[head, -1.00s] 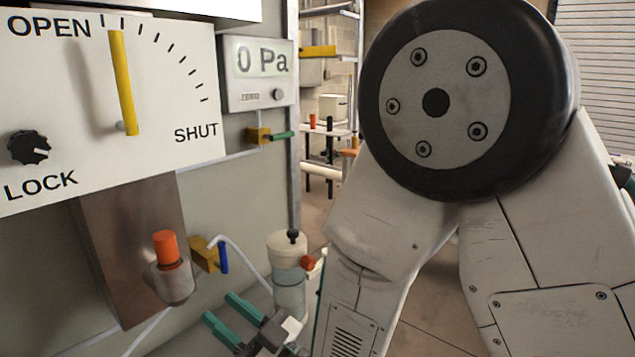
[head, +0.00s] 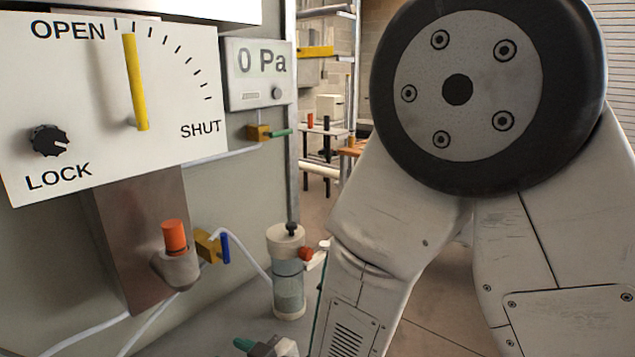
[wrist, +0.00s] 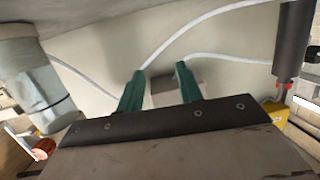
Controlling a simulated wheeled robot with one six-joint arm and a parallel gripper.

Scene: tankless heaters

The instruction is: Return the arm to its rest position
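In the head view only one green fingertip and part of the gripper body (head: 262,346) show at the bottom edge; the rest is cut off or hidden. My arm's large joint and white links fill the right half of the head view.
A panel (head: 85,110) with a yellow lever (head: 135,82) near OPEN and a LOCK knob (head: 49,140) is at left. A gauge (head: 258,75) reads 0 Pa. An orange-capped fitting (head: 175,240), a blue-handled valve (head: 212,247) and a clear cylinder (head: 288,275) stand below.

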